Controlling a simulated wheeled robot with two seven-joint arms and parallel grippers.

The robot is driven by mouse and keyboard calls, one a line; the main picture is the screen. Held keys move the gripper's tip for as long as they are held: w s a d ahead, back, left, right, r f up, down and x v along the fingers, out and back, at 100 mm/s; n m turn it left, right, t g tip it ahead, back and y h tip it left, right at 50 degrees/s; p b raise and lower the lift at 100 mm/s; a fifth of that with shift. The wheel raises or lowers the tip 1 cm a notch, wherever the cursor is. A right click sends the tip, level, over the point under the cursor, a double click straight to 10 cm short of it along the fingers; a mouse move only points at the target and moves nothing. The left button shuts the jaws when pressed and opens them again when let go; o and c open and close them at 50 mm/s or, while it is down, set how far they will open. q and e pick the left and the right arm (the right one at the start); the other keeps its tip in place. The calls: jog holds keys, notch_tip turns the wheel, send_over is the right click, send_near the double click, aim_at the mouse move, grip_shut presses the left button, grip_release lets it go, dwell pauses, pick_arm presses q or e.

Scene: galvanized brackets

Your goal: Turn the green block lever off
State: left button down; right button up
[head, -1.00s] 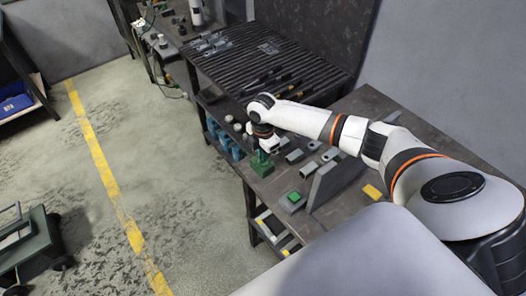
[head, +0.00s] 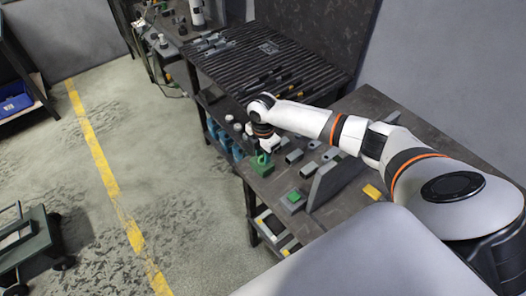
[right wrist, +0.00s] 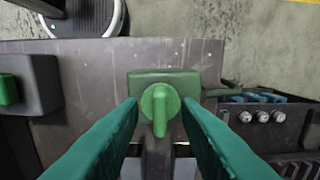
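The green block (right wrist: 165,80) sits near the table edge, with a round green lever (right wrist: 160,106) on top whose handle points toward the bottom of the right wrist view. The block also shows in the head view (head: 262,167), below my right gripper (head: 267,148). In the right wrist view, the two teal fingers of my right gripper (right wrist: 160,104) are apart, one on each side of the lever, with gaps between them and it. Whether they reach down to its height is unclear. My left gripper is not in view.
A grey box with a green button (head: 294,198) stands nearer on the same table (head: 340,220). A grey upright plate (head: 326,184), grey brackets (head: 294,156) and a yellow block (head: 372,192) are close by. Open floor lies left of the table.

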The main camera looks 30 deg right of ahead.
notch_tip(320, 180, up, 12)
jog(key=b, duration=0.2)
dwell(0.4)
